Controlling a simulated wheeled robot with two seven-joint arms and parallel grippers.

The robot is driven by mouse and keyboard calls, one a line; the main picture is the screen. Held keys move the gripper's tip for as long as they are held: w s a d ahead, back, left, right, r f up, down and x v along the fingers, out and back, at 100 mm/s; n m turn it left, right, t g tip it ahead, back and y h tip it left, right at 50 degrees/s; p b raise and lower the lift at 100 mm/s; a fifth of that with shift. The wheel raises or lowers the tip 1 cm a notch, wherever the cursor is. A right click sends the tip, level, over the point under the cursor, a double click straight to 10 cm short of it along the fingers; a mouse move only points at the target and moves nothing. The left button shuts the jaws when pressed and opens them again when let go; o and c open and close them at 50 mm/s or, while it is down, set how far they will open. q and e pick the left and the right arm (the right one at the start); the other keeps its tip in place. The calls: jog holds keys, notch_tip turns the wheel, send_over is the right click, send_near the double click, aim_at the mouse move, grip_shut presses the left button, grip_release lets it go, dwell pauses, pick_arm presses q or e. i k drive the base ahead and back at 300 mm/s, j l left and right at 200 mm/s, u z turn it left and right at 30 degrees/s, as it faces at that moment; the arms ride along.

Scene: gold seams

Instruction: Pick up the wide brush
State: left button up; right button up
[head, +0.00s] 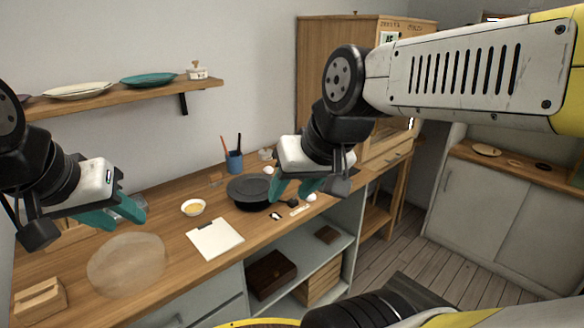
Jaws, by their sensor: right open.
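I cannot single out the wide brush for certain. A blue cup (235,161) at the back of the wooden worktop holds upright thin handles, one orange-red and one dark. A small pale stick-like item (300,210) lies on the worktop near its front edge, right of the dark bowl; it is too small to identify. My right gripper (293,192) has teal fingers apart and empty, above the worktop by the bowl and partly in front of it. My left gripper (118,217) has its teal fingers apart over the left part of the worktop.
A black bowl (248,194), a small dish with yellow content (193,208), a white sheet (215,238), a translucent round mat (126,264) and a wooden holder (40,298) stand on the worktop (175,270). A wall shelf (120,98) carries plates. A wooden cabinet (320,75) stands behind.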

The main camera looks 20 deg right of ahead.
aim_at(214, 179)
jog(key=i+l+u, duration=0.65)
jog(key=l+u, duration=0.2)
jog(key=l, duration=0.2)
